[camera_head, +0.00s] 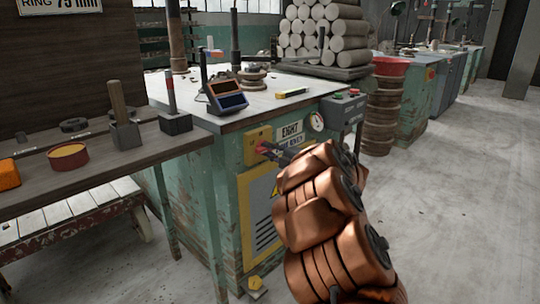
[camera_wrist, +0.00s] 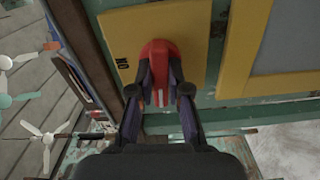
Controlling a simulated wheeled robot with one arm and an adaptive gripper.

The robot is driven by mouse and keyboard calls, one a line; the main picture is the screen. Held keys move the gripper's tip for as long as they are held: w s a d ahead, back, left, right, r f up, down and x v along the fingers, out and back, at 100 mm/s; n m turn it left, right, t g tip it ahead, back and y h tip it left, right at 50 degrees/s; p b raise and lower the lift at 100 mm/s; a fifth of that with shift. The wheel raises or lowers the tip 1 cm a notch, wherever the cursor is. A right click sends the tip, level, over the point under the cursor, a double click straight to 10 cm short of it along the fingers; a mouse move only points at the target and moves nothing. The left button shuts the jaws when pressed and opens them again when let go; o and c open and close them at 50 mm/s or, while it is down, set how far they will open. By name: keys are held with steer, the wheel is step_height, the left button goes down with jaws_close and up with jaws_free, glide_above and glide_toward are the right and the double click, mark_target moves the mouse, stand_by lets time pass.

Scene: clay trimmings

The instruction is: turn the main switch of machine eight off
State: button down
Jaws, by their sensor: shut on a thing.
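The main switch is a red knob (camera_wrist: 158,52) on a yellow plate (camera_wrist: 112,50) in the wrist view. The plate carries dark lettering that looks like "ON", seen sideways. In the head view the yellow plate (camera_head: 257,141) is on the front of the green machine, left of the label reading "EIGHT" (camera_head: 290,133). My gripper (camera_wrist: 160,92) is shut on the red knob, one finger on each side. In the head view my gripper (camera_head: 268,150) reaches the plate from the right, and my copper arm covers part of the machine front. The knob is mostly hidden there.
A round gauge (camera_head: 317,122) and a grey button box (camera_head: 343,108) sit right of the label. A wooden bench (camera_head: 100,155) with tools stands close on the left. A stack of brown discs (camera_head: 382,118) stands behind right. The floor at right is clear.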

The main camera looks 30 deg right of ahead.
steer(key=shift+n, duration=0.6)
steer(key=c, duration=1.1)
jaws_free()
steer(key=v, duration=1.2)
steer(key=shift+r, duration=0.1)
